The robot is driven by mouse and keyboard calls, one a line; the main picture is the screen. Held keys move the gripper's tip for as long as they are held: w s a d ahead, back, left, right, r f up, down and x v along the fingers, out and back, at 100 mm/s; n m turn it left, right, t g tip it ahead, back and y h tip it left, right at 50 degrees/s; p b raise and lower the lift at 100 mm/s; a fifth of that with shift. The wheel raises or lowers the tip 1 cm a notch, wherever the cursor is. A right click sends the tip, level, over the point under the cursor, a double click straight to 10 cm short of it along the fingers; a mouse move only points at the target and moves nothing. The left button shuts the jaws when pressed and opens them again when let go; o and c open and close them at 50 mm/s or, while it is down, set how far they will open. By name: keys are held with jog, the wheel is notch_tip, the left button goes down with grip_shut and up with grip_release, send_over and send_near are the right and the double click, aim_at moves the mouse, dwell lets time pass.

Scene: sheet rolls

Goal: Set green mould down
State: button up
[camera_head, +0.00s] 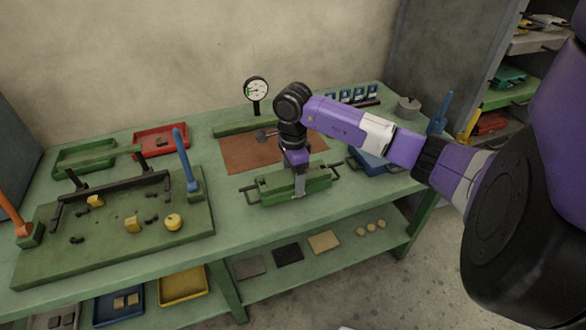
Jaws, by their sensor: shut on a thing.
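The green mould (272,190) is a long green block with a dark handle at each end. It is at the front of the green table (225,220), in front of the brown mat (240,155). My gripper (299,185) points down onto the middle of the mould and is shut on it. The fingers hide part of the mould. I cannot tell whether its underside touches the table or is slightly above it.
A blue mould (372,163) with handles is close to the right. A dial gauge (257,91) stands behind the mat. A green board (100,255) with a black frame, blue lever (183,160) and yellow pieces fills the left. Table around the mould's front is narrow.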

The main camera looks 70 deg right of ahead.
jog(key=shift+d+f, duration=0.1)
jog(key=shift+f, duration=1.95)
jog(key=shift+f, duration=0.1)
jog(key=o, duration=2)
jog(key=shift+f, duration=0.15)
jog(key=shift+o, duration=0.2)
